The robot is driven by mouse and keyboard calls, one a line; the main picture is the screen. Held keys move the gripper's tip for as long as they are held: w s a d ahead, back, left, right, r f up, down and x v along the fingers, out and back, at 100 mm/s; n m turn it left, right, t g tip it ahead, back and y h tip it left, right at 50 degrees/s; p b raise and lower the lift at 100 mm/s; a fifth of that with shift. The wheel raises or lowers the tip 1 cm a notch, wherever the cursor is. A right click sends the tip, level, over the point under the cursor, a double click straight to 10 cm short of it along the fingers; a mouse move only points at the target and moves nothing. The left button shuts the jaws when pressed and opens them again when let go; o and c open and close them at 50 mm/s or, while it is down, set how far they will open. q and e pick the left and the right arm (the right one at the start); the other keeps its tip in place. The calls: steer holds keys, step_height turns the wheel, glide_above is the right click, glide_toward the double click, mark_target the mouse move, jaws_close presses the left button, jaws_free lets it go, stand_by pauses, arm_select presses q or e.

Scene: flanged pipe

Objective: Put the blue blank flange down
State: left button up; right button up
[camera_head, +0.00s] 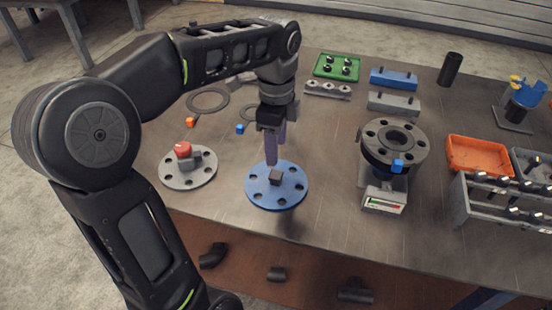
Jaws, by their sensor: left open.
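The blue blank flange (290,196) is a round blue disc with bolt holes and a dark block handle (276,176) at its middle. It lies flat, apparently on the table near the front edge. My left gripper (272,160) points down over the flange, with its fingers just behind and above the handle. It is open; from this angle the fingers overlap, and I cannot tell whether they touch the handle. My right gripper is not in view.
A grey flange with a red knob (183,149) lies to the left. The flanged pipe (396,141) stands to the right on a stand with a small display. An orange tray (479,156), a grey rack (500,210) and a green tray (338,66) hold other places. Rings lie behind.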

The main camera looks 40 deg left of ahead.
arm_select(q)
step_height(320, 180, up, 3)
steer(key=shift+f, duration=0.2)
steer(key=shift+f, duration=0.1)
stand_by(0.4)
